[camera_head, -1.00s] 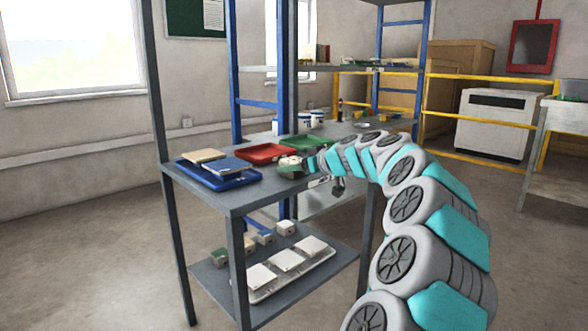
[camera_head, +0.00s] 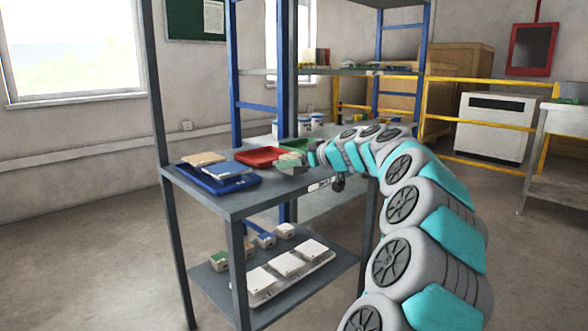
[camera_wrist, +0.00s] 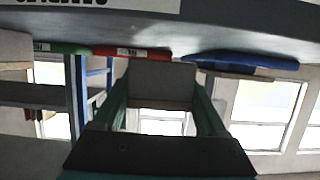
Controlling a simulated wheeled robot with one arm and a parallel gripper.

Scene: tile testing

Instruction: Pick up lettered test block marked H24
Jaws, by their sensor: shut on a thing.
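My gripper (camera_head: 297,160) is over the front right part of the grey shelf top. In the wrist view, which looks upside down, my gripper (camera_wrist: 160,88) has its two green fingers on either side of a plain grey block (camera_wrist: 160,80). The fingers are shut on this block. In the head view the held block (camera_head: 289,159) is small and pale, apparently just above the shelf top. No lettering can be read on it, so I cannot tell whether it is H24.
On the shelf top are a blue tray (camera_head: 210,186) with tiles, a red tray (camera_head: 262,156) and a green tray (camera_head: 297,144) behind the gripper. The lower shelf holds several small blocks (camera_head: 285,231) and a tray of white tiles (camera_head: 286,264). Shelf posts stand close by.

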